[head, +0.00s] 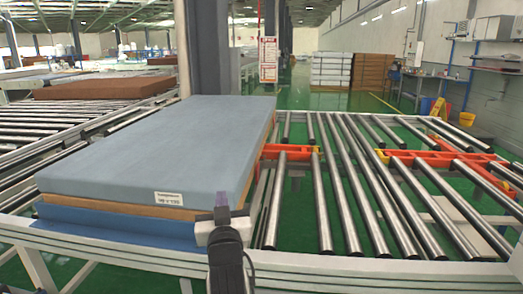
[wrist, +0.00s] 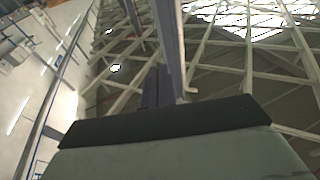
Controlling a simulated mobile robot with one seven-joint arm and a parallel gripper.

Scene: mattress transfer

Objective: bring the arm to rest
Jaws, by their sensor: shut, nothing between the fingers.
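My arm rises from the bottom of the head view. My gripper (head: 222,199) points upward, its fingers together and empty. In the head view it overlaps the front right corner of a blue-grey mattress (head: 160,145). I cannot tell whether they touch. The mattress has a tan lower side and a white label, and lies on a blue base at the left of the roller table. In the wrist view, the gripper's pale body with a dark edge fills the bottom, and the camera looks up at the roof beams. No mattress shows there.
Bare metal rollers (head: 345,195) with orange-red brackets (head: 290,152) fill the right of the table. A white frame rail (head: 370,268) runs along the front edge. A grey pillar (head: 208,50) stands behind the mattress. Brown slabs (head: 105,87) lie on a conveyor at the left.

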